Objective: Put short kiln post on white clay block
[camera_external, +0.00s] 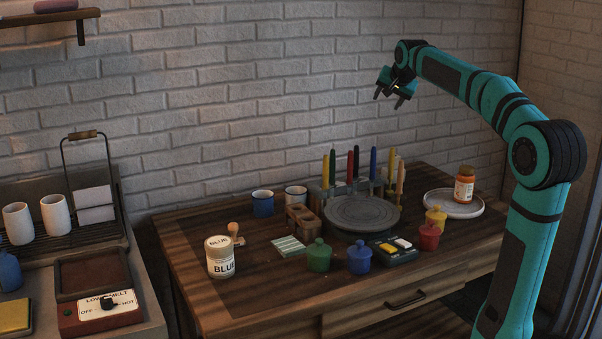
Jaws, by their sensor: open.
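My gripper (389,100) is open and empty, high above the back of the wooden table, its fingers pointing down. Two pale upright cylinders, a left one (17,224) and a right one (56,216), stand on the dark rack at the left; I cannot tell whether either is the short kiln post. A pale block-like stack (95,205) sits beside them within a tall wire frame; it may be the white clay block, but this is not clear. My gripper is far from all of these.
The wire frame's wooden handle (82,134) rises above the pale stack.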

